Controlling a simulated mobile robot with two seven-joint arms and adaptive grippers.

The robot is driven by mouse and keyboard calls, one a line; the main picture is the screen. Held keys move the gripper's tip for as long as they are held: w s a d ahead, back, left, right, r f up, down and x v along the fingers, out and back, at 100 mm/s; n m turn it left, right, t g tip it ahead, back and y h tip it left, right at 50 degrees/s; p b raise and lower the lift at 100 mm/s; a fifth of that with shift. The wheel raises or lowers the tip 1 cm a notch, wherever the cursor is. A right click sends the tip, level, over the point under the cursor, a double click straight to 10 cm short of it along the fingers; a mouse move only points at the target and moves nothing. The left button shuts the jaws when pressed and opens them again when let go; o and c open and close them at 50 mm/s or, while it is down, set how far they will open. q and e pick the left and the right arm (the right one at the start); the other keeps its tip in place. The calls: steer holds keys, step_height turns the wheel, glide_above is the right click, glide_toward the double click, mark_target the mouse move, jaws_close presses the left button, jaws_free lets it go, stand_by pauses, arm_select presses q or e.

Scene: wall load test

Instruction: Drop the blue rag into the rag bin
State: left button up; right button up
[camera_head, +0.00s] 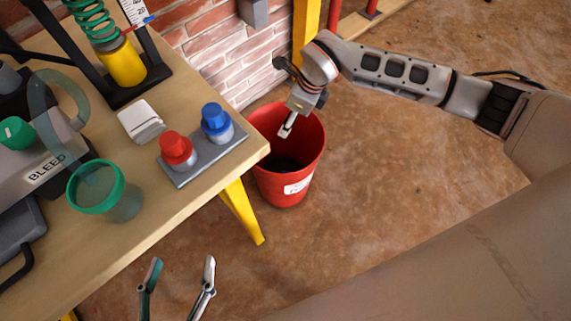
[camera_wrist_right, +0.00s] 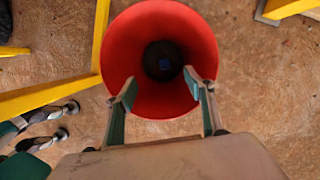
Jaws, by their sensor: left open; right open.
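The red rag bin (camera_head: 312,165) stands on the floor beside the table's right end, with a white label on its side. My right gripper (camera_head: 288,124) is over the bin's mouth. In the right wrist view my right gripper (camera_wrist_right: 160,84) is open and empty, its fingers spread above the red bin (camera_wrist_right: 125,50). A small blue patch (camera_wrist_right: 164,65) shows deep in the bin's dark bottom; it looks like the blue rag, but is too small to tell for sure. My left gripper (camera_head: 177,285) is open and empty at the bottom, in front of the table.
A green-rimmed cup (camera_head: 120,205) stands nearer. A brick wall (camera_head: 225,55) is behind. The floor right of the bin is clear.

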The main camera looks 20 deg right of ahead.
steer(key=v, duration=1.1)
steer(key=shift+d, duration=0.1)
